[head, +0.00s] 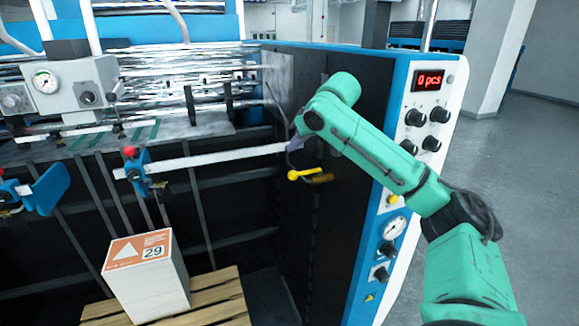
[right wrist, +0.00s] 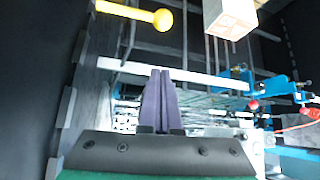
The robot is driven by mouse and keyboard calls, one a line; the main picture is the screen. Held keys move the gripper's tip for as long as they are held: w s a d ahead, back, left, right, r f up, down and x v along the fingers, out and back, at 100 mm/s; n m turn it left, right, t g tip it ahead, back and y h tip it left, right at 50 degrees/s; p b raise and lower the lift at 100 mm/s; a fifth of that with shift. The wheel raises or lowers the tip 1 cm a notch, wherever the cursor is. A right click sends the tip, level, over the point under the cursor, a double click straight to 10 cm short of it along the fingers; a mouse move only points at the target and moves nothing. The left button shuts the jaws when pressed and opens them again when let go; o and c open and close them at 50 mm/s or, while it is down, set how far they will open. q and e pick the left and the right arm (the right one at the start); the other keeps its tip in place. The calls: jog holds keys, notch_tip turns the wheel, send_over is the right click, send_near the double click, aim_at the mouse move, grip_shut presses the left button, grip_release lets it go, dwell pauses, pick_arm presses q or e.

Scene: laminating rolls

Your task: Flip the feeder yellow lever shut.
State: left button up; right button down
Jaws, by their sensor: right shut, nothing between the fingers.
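The yellow lever (head: 308,175) is a short bar with a round knob on the dark inner side wall of the machine. It points left, roughly level, in the head view. In the right wrist view the yellow lever (right wrist: 135,14) shows at the top, its knob clear of my fingers. My right gripper (head: 292,146) is just above the lever in the head view, beside the end of a pale bar. In the right wrist view its purple fingers (right wrist: 160,90) are together and empty, apart from the lever. My left gripper is not in view.
A pale horizontal bar (head: 220,158) runs from a blue clamp with a red knob (head: 133,165) towards my gripper. A white and orange box (head: 147,280) stands on a wooden pallet (head: 225,297). The control panel (head: 420,125) is right of the wall.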

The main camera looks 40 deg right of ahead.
aim_at(306, 172)
jog(key=p+x, duration=0.4)
jog(key=x, duration=0.5)
jog(key=s, duration=0.2)
jog(key=s+f, duration=0.1)
jog(key=s, duration=0.1)
jog(key=shift+s+a, duration=0.2)
jog(key=shift+w+f, duration=0.1)
jog(key=shift+w, duration=0.2)
jog(key=shift+s, duration=0.15)
